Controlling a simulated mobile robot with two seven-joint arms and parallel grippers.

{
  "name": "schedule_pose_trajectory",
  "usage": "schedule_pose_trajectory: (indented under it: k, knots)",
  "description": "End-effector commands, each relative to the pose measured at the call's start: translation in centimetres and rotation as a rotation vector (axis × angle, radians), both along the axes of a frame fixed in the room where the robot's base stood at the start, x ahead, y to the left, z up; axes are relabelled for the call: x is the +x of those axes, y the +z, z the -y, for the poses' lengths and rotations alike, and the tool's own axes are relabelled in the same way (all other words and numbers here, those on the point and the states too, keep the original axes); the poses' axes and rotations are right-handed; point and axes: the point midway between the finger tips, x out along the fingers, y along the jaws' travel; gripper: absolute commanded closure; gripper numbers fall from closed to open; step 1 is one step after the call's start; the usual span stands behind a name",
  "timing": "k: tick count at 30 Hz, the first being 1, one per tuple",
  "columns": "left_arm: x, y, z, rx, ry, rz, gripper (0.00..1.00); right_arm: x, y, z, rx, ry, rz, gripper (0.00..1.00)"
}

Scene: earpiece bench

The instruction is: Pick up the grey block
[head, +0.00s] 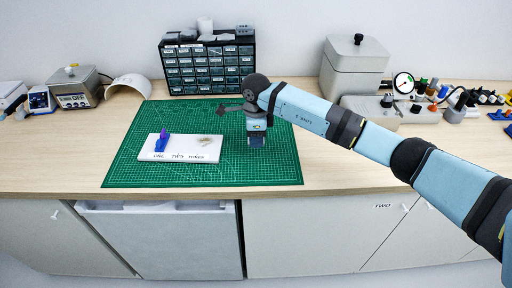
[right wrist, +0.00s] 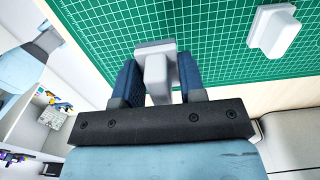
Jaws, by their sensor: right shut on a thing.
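My right gripper (head: 257,141) is over the right part of the green cutting mat, pointing down. In the right wrist view its blue fingers (right wrist: 156,82) are shut on a grey block (right wrist: 155,66), one finger on each side. The block has a wider end beyond the fingertips. Whether it touches the mat, I cannot tell. In the head view the gripper and arm hide most of it. A second light grey piece (right wrist: 272,30) of similar shape lies on the mat, apart from the gripper. My left gripper is not in view.
A drawer cabinet (head: 207,67) stands behind. A dial gauge (head: 403,83) and small tools are right. The mat's front right is clear.

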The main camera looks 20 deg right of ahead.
Motion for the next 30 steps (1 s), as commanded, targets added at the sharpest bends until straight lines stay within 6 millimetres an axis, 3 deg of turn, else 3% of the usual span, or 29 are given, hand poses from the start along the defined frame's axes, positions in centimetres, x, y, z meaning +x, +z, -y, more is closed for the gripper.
schedule_pose_trajectory:
  k: [3,9,15,21,29,30]
  knots:
    - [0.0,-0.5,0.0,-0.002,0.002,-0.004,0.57,0.1,3.7,0.0,-0.002,0.002,0.007,0.86]
    - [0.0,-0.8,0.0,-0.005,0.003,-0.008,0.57,0.1,9.3,0.0,0.0,0.002,0.005,0.86]
    - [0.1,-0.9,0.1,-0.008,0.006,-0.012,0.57,0.1,12.8,0.0,-0.001,0.0,0.003,0.86]
    - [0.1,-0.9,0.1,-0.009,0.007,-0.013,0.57,0.0,14.2,0.0,0.0,0.001,0.001,0.86]
    - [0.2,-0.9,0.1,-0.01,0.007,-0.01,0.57,0.0,14.4,0.0,0.0,0.001,0.0,0.86]
    - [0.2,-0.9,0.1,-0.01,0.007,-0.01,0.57,0.0,14.4,0.0,0.0,0.001,0.0,0.67]
